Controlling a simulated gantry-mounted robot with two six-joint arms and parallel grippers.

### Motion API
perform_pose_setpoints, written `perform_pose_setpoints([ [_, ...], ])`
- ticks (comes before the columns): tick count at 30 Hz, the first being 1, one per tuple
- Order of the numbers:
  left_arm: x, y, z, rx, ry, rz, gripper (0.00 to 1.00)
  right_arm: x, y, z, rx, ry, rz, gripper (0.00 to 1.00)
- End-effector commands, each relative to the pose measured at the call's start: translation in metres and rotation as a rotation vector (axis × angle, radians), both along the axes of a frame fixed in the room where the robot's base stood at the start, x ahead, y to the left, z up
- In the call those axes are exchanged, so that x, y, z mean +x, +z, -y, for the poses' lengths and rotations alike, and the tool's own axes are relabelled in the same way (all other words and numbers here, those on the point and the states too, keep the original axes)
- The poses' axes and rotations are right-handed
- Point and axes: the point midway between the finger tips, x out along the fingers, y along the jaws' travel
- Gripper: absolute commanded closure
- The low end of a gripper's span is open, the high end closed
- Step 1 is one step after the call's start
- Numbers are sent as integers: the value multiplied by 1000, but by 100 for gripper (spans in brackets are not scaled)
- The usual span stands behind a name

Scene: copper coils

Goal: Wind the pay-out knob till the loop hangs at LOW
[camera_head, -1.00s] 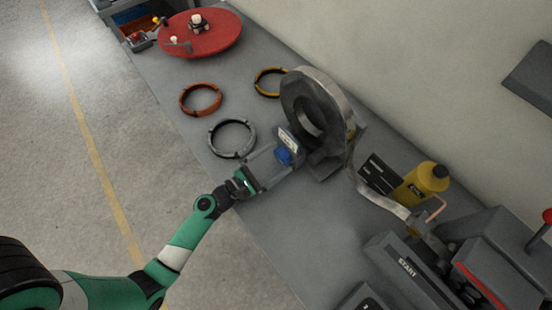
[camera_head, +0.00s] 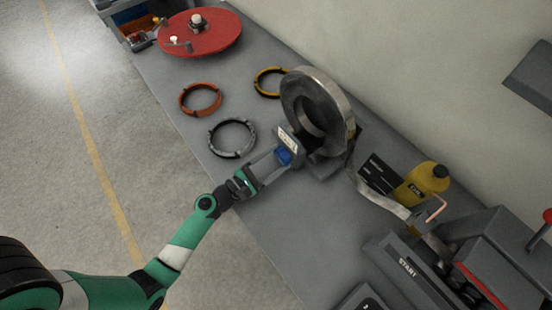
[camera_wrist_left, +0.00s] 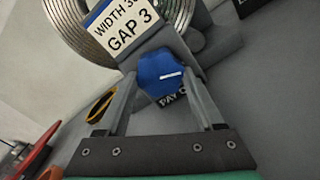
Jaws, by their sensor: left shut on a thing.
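The blue pay-out knob (camera_head: 285,155) sits on the front of the coil stand, below a white label plate. In the left wrist view the knob (camera_wrist_left: 158,76) has a white mark and lies between my fingers. My left gripper (camera_head: 279,161) is shut on the knob from its sides. The metal strip coil (camera_head: 309,92) stands upright behind it. The strip loop (camera_head: 378,197) sags from the coil toward the machine at right. A dark marked plate (camera_head: 375,167) stands behind the loop; its lettering is too small to read. My right gripper is out of view.
Orange (camera_head: 201,99), grey (camera_head: 232,138) and yellow-black (camera_head: 270,82) rings lie left of the coil. A red turntable (camera_head: 200,40) is at the back. The front bench strip is clear.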

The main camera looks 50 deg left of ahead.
Motion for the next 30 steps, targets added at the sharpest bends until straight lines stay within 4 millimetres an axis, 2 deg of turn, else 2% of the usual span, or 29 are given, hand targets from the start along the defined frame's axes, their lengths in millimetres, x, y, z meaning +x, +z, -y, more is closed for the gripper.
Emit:
perform_pose_setpoints([
  [11,0,-1,-1,189,0,8,87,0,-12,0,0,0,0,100],
  [30,0,1,-2,751,0,23,87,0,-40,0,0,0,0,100],
])
